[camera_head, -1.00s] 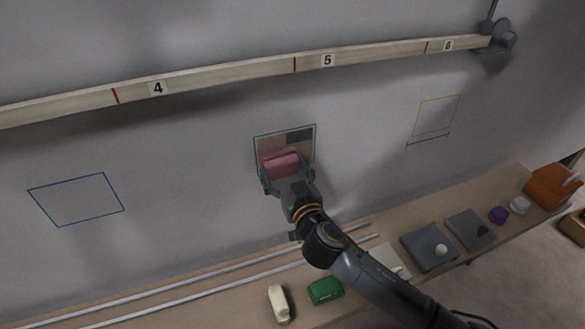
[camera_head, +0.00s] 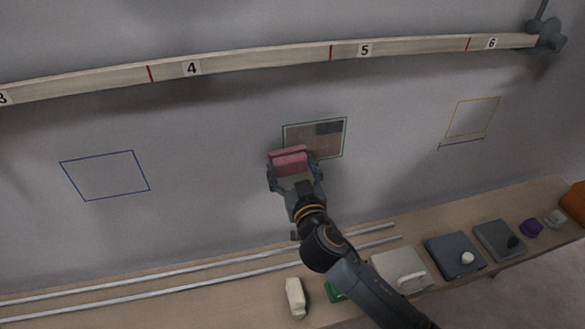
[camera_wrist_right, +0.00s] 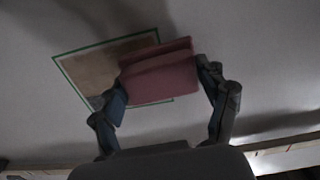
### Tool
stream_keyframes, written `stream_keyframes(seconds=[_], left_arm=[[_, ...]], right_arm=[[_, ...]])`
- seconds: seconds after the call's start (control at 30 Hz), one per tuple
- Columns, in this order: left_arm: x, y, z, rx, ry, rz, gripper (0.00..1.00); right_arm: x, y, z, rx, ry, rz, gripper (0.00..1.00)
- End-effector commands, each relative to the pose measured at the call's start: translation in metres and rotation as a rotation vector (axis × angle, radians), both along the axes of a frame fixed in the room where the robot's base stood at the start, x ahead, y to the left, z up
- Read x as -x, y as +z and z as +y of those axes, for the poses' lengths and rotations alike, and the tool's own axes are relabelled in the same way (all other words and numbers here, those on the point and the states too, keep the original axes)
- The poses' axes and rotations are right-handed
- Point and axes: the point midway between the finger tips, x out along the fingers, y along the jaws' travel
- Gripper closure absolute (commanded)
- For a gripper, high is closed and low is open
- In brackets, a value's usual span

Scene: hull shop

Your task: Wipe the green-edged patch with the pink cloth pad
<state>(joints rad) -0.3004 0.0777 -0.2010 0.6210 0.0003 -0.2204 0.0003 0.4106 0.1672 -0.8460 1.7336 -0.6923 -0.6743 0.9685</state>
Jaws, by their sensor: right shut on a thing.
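The green-edged patch (camera_head: 325,145) is on the grey wall, brownish inside with a darker block at its upper right. The pink cloth pad (camera_head: 290,162) is in my right gripper (camera_head: 294,172), which is shut on it. The pad covers the patch's lower left corner in the head view. In the right wrist view the pad (camera_wrist_right: 158,75) overlaps the patch (camera_wrist_right: 90,72), hiding part of it; whether it touches the wall I cannot tell. My left gripper is not in view.
A wooden batten (camera_head: 260,60) with numbers runs above. A blue outline (camera_head: 105,175) is left, a yellow one (camera_head: 472,118) right.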

Motion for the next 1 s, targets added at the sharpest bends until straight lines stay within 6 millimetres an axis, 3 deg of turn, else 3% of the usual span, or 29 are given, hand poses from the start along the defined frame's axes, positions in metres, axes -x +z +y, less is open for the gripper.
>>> stream_keyframes(seconds=[1.0], left_arm=[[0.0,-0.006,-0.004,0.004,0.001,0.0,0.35]], right_arm=[[-0.016,0.0,0.005,0.0,0.0,-0.001,0.53]])
